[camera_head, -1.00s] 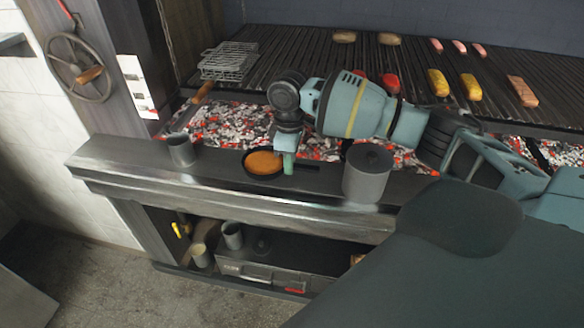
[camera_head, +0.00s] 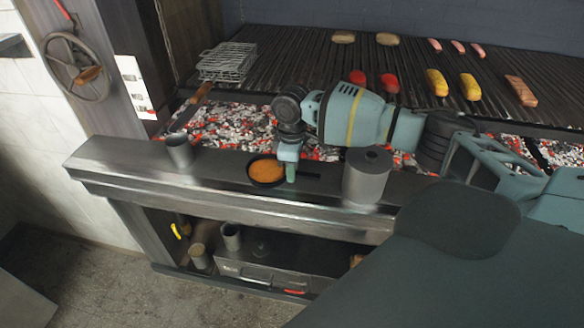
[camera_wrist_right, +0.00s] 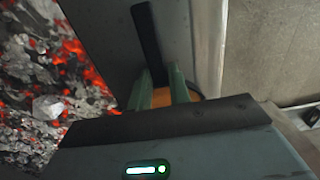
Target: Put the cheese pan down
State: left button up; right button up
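The cheese pan (camera_head: 252,177) is a small round black pan with an orange filling, at the front steel ledge (camera_head: 215,176) in the head view. Its dark handle (camera_wrist_right: 147,35) points right in the head view and away from the camera in the wrist view. My right gripper (camera_head: 290,174) points down at the pan's right side. In the wrist view its two green fingers (camera_wrist_right: 159,75) stand on either side of the handle, close against it. The pan is level and touches or nearly touches the ledge; I cannot tell which. My left gripper is not in view.
A grey metal cup (camera_head: 180,151) stands left of the pan and a larger grey canister (camera_head: 366,178) stands right. Glowing coals (camera_head: 225,128) lie behind the ledge, under a grill (camera_head: 300,60) with sausages and vegetables. Bare ledge lies between cup and pan.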

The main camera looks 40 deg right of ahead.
jog(key=o, duration=0.4)
notch_tip(320, 180, up, 12)
jog(key=p, duration=0.1)
dwell(0.5)
dwell(0.5)
